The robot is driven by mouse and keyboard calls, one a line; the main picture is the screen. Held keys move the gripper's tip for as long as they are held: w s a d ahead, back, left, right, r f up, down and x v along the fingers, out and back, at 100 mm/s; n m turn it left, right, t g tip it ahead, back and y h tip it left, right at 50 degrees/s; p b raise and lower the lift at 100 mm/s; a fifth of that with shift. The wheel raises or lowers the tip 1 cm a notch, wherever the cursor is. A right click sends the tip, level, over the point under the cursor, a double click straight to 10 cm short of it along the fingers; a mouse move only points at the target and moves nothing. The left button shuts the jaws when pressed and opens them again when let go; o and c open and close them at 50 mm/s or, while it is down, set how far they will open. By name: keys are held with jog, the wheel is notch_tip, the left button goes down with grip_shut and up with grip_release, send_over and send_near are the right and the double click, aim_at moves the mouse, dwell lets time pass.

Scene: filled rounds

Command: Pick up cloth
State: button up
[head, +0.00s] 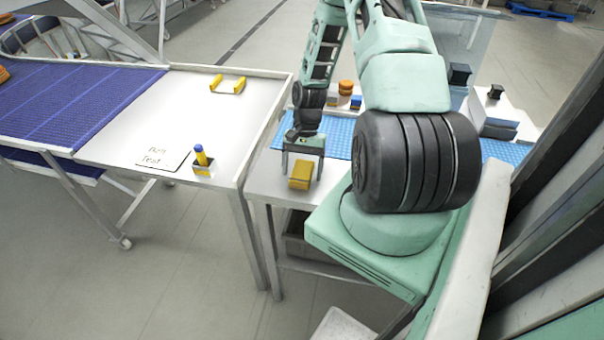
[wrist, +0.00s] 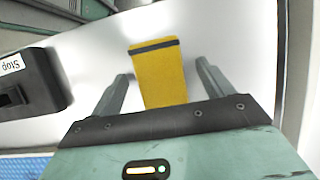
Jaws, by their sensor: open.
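The cloth looks like a folded yellow pad with a dark band near one end. In the head view the cloth (head: 300,176) lies on the light bench top, near its front edge. The wrist view shows the cloth (wrist: 158,78) flat on the pale surface. My gripper (head: 302,170) is open over it, pointing down. In the wrist view my gripper (wrist: 164,72) has one finger on each side of the cloth, with gaps on both sides. Nothing is held. I cannot tell exactly how high the fingertips are.
A black box marked Stop (wrist: 32,84) stands left of the cloth in the wrist view. A blue mat (head: 340,136) lies behind my gripper.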

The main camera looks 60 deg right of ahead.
aim_at(302, 170)
jog(key=c, duration=1.1)
notch_tip(302, 170, up, 11)
jog(key=shift+f+b, duration=0.2)
jog(key=shift+b, duration=1)
